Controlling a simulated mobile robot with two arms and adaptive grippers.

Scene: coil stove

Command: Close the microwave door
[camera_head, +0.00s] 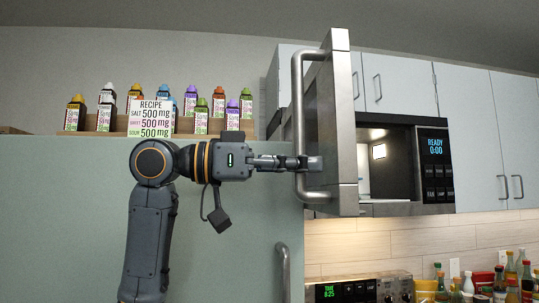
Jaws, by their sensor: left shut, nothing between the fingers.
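The microwave (435,170) is set among the upper cabinets, with its lit interior showing and its display reading READY 0:00. Its door (342,120) stands wide open, swung out toward me, with a curved metal handle (297,90) on its near left side. My left gripper (312,163) is shut and empty, reaching in from the left at the door's handle and lower half. The fingertips overlap the door in the view; I cannot tell whether they touch it. My right gripper is not in view.
A row of small coloured bottles (190,100) and a recipe card (149,118) stand on top of the pale green fridge (60,220) at left. Below the microwave is a stove panel (360,289). Several condiment bottles (511,270) stand at the lower right.

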